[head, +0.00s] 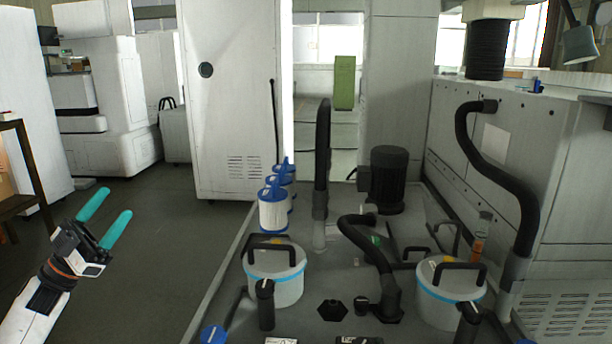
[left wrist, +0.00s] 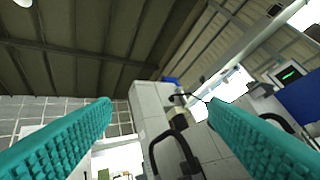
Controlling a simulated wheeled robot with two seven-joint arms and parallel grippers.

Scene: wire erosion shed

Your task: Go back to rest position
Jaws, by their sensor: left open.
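My left gripper (head: 105,215) is in the lower left of the head view, with two teal fingers spread apart and nothing between them. It is held over the dark floor, left of the grey machine deck and apart from it. In the left wrist view the two teal fingers (left wrist: 160,115) are wide apart, pointing toward the roof beams and the tops of white cabinets. My right gripper does not show in either view.
The grey deck (head: 330,270) carries two lidded white canisters (head: 275,285) (head: 450,305), black hoses (head: 375,245), a black motor (head: 389,180) and blue-capped filters (head: 273,208). A wooden rack (head: 25,180) stands at the left edge. The dark floor (head: 150,240) between is clear.

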